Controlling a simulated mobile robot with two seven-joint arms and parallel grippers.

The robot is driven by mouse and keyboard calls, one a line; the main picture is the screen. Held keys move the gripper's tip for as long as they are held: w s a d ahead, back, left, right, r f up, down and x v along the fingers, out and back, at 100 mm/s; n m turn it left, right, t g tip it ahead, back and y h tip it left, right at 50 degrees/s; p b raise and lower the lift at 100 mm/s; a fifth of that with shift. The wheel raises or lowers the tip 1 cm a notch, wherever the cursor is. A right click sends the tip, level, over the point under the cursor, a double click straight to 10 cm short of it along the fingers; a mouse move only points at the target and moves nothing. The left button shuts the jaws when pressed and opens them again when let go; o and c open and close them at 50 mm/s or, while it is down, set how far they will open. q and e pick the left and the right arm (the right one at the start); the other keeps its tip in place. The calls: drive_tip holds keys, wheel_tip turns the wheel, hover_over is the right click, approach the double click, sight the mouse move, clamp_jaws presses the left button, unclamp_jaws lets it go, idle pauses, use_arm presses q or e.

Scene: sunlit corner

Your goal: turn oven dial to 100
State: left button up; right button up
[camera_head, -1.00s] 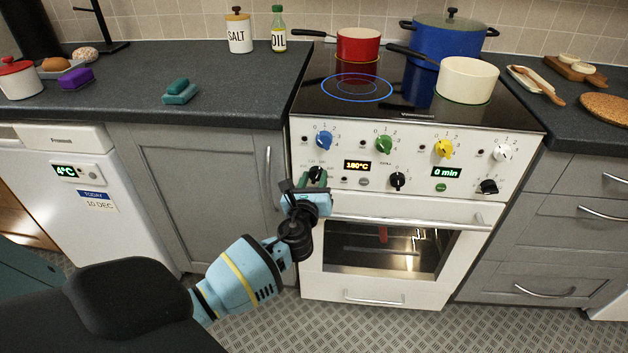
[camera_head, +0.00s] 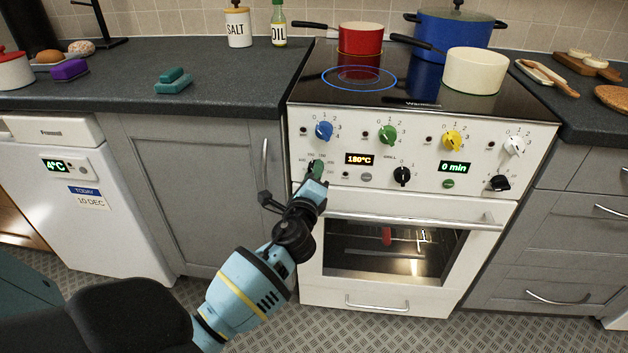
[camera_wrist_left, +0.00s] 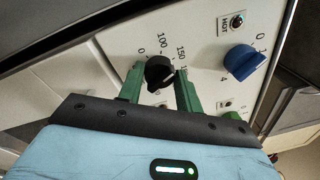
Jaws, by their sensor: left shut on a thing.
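The black oven dial (camera_wrist_left: 160,72) is on the white front panel of the oven, with the printed numbers 0, 100 and 150 around it in the left wrist view. Its pale mark faces roughly toward the 150 side; the exact setting is hard to read. My left gripper (camera_head: 316,170) is at the dial, its green fingers on either side of it and shut on it. In the head view the gripper mostly hides the dial. The oven's temperature display (camera_head: 360,159) reads 180°C. My right gripper is not in view.
A blue knob (camera_head: 323,131) sits just above the dial, with green, yellow and white knobs to its right. Another black knob (camera_head: 402,177) is right of the display. The oven door handle (camera_head: 455,222) runs below. Pots stand on the hob (camera_head: 440,98).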

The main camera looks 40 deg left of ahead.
use_arm(q)
drive_tip(key=n+b, duration=0.1)
drive_tip(key=n, duration=0.3)
drive_tip(key=n+b, duration=0.1)
drive_tip(key=shift+f+n+b, duration=0.25)
drive_tip(key=shift+n+b, duration=0.1)
drive_tip(key=shift+n, duration=0.05)
drive_tip(key=shift+n+y+b, duration=0.3)
drive_tip(key=shift+n+b, duration=0.2)
drive_tip(key=shift+n, duration=0.8)
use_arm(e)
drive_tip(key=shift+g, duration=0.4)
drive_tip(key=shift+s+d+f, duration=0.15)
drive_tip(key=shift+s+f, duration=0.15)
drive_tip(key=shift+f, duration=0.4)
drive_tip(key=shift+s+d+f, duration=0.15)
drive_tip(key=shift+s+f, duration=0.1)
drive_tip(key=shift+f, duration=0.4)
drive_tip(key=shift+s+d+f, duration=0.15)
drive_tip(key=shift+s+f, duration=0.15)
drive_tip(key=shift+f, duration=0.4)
use_arm(q)
drive_tip(key=shift+r, duration=0.1)
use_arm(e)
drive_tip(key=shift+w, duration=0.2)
use_arm(q)
drive_tip(key=o, duration=1)
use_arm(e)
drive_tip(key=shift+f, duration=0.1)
